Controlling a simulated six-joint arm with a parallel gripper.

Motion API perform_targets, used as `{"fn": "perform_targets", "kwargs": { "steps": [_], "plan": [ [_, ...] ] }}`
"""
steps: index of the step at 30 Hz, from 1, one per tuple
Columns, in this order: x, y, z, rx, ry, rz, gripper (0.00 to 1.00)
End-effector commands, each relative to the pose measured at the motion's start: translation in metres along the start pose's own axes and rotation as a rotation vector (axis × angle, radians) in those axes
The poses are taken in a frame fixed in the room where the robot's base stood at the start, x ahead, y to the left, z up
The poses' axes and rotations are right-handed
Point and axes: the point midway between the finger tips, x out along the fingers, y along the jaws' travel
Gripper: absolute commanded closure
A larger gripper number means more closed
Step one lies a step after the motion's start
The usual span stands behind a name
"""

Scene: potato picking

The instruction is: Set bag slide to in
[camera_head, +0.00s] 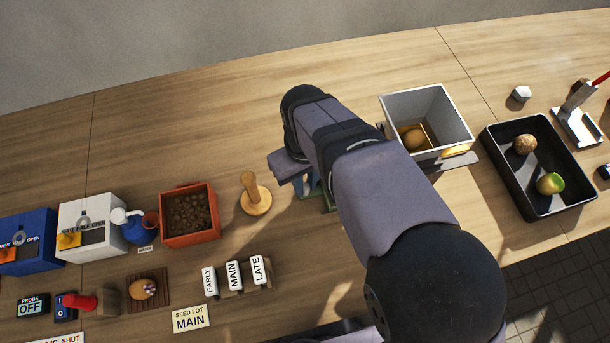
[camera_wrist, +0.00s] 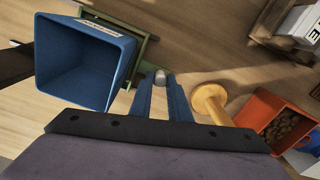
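In the wrist view a blue open-topped bin (camera_wrist: 68,62) with a white label sits in a green frame (camera_wrist: 133,68), which I take to be the bag slide. A small rounded grey knob (camera_wrist: 160,77) is at the frame's near edge. My gripper (camera_wrist: 161,84) has its two blue fingers on either side of the knob, with little or no gap, and appears shut on it. In the head view my arm hides the bin and most of the frame; a bit of green frame (camera_head: 327,200) shows beside my gripper (camera_head: 308,186). The label is unreadable.
A wooden stamp-like tool (camera_head: 256,198) and an orange box of soil (camera_head: 189,238) stand left of my gripper. A grey-white box (camera_head: 388,104) holding a potato and a black tray (camera_head: 497,160) stand right. The table behind my arm is clear.

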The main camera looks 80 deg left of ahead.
Motion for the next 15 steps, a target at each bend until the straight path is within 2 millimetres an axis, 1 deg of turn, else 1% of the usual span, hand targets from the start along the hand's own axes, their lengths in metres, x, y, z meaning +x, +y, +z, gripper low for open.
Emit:
{"fn": "perform_targets", "kwargs": {
  "steps": [5, 7, 8, 15],
  "plan": [
    [-0.001, 0.002, 0.000, 0.001, 0.000, 0.000, 1.00],
    [-0.001, 0.010, 0.002, 0.003, 0.000, 0.000, 1.00],
    [-0.001, 0.015, 0.003, 0.005, 0.000, 0.000, 1.00],
    [-0.002, 0.068, 0.017, 0.005, 0.000, 0.001, 1.00]
  ]
}}
